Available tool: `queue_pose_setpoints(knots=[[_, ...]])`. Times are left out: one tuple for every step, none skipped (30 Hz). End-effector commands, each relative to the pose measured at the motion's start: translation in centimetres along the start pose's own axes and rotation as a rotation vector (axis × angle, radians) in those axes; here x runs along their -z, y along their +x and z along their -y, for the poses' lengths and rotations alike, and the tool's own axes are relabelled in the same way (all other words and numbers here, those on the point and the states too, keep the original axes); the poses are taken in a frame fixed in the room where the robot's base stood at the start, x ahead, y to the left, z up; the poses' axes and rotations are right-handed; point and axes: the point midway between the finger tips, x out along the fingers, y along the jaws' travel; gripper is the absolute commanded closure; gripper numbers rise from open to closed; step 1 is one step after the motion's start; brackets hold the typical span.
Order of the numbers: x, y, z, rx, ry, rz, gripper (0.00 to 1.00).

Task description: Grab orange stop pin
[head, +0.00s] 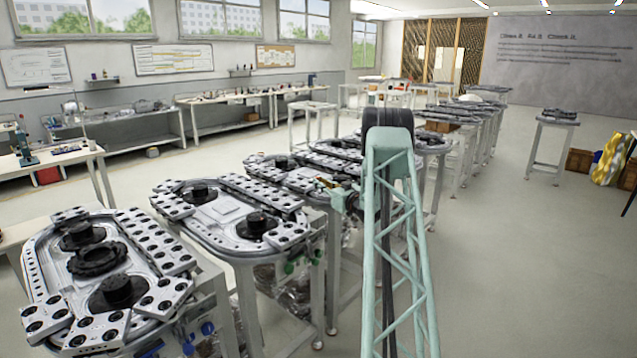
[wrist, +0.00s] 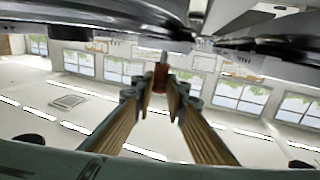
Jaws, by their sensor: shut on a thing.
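The orange stop pin (wrist: 160,77) shows in the wrist view as a small reddish-brown cylinder with a grey top, under the dark underside of a track table. My gripper (wrist: 160,85) has its two fingertips closed on either side of it. The pin is too small to make out clearly there.
Another ring track table (head: 32,240) with dark hubs and perforated plates stands at the front left. More track tables run back behind my arm. Workbenches (head: 245,95) line the far left wall.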

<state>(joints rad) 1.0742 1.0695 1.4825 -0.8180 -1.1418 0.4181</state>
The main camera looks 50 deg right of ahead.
Motion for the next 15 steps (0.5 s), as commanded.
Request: queue_pose_setpoints(knots=[[0.2,-0.9,0.1,-0.001,0.002,0.002,0.97],[0.3,-1.4,0.3,-0.001,0.001,0.002,0.97],[0.4,-2.1,0.5,-0.001,0.001,0.001,0.97],[0.5,-2.6,0.6,-0.001,0.001,0.001,0.97],[0.5,-3.2,0.7,-0.001,0.002,0.002,0.97],[0.6,-3.9,0.9,-0.001,0.001,0.001,0.97],[0.6,-4.5,1.1,-0.001,0.001,0.001,0.97],[0.7,-5.0,1.2,-0.002,0.001,0.001,0.97],[0.7,-5.8,1.3,-0.002,0.002,0.002,0.97],[0.8,-6.3,1.5,-0.002,0.002,0.001,0.97],[0.9,-6.8,1.6,-0.001,0.001,0.0,0.97],[0.9,-7.4,1.8,-0.001,0.001,0.001,0.97],[0.9,-7.9,1.9,-0.001,0.001,0.001,0.97],[0.9,-8.3,2.0,-0.001,0.002,0.001,0.97],[1.0,-8.9,2.2,-0.001,0.001,0.0,0.97]])
